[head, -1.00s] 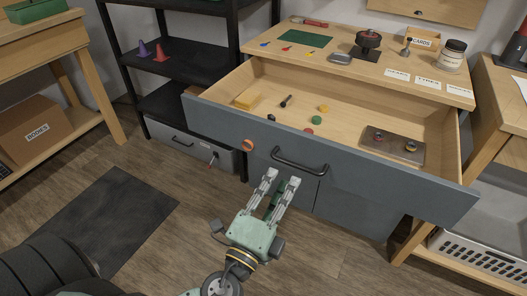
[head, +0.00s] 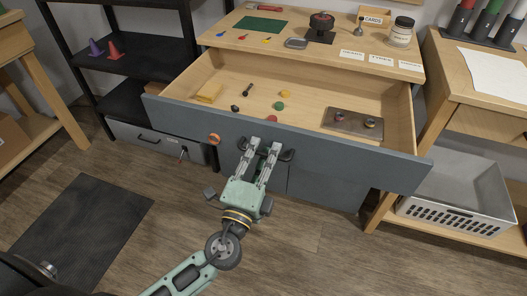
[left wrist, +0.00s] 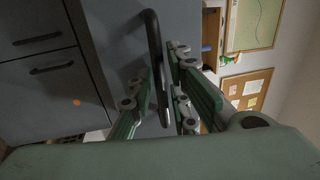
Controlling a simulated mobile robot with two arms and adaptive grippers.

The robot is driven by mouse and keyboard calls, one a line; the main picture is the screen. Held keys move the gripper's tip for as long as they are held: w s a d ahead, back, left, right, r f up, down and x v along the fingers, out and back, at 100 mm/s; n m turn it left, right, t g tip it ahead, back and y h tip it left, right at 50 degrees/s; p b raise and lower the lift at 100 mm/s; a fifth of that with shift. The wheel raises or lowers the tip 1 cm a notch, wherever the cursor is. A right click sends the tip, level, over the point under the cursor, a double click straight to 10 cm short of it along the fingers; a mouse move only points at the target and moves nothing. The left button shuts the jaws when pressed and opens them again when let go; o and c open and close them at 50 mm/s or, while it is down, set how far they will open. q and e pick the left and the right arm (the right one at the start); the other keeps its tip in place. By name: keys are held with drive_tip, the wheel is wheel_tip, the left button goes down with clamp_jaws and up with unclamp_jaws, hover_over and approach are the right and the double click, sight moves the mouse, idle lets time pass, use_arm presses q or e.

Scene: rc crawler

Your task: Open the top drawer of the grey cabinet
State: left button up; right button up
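The grey cabinet has a wooden top (head: 237,44). Its wide top drawer (head: 340,172) stands well out, with its wooden inside showing. A dark bar handle (head: 287,155) is on the drawer front and is partly covered by my left gripper (head: 262,147) in the head view. The gripper's fingers are apart at the handle. In the left wrist view the handle (left wrist: 152,45) runs between the two fingers of the left gripper (left wrist: 164,75), with space visible beside it; contact cannot be told. My right gripper is in neither view.
The drawer holds a yellow block (head: 209,92), a grey tray (head: 352,122) and several small parts. A black shelf (head: 120,62) stands left, a white basket (head: 455,215) right. The floor in front is mostly clear.

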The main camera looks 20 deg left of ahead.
sight(268, 146)
use_arm(q)
clamp_jaws()
idle(0.3)
drive_tip(key=shift+w, duration=0.2)
drive_tip(key=w+b, duration=0.1)
drive_tip(key=w, duration=0.5)
drive_tip(key=shift+w+d, duration=0.1)
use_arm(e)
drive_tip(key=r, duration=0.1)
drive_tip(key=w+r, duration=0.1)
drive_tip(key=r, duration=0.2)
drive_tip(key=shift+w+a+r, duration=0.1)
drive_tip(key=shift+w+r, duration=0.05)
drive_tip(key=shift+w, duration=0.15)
use_arm(q)
unclamp_jaws()
